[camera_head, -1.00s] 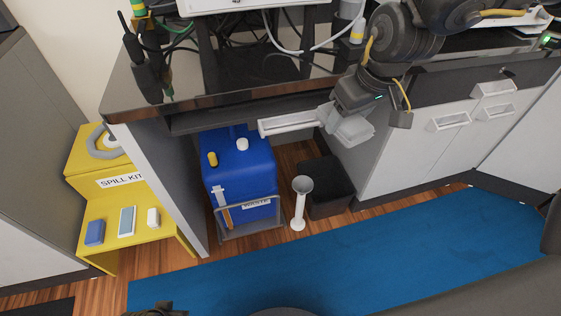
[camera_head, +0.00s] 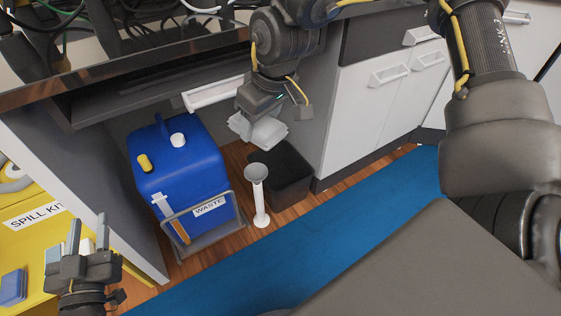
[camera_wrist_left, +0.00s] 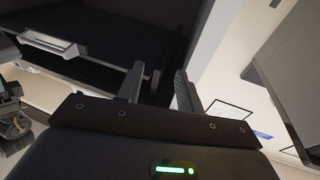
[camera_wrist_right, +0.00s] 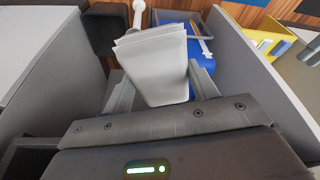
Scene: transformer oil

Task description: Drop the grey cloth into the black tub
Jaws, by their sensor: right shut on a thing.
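The grey cloth (camera_head: 259,132) is a folded, pale stack. My right gripper (camera_head: 262,116) is shut on it and holds it in the air, above the back left part of the black tub (camera_head: 292,186) in the head view. The tub is an open dark box on the floor, partly hidden by the cloth. In the right wrist view the cloth (camera_wrist_right: 155,65) is between the fingers, and a dark box (camera_wrist_right: 108,30), likely the tub, is behind it to the left. My left gripper (camera_head: 88,240) is open and empty at the lower left, far from the cloth.
A white funnel-topped stand (camera_head: 259,196) is at the tub's left. The blue waste container (camera_head: 180,165) is further left. The white cabinet (camera_head: 350,125) is at the right. The yellow spill-kit stand (camera_head: 35,240) is near my left gripper.

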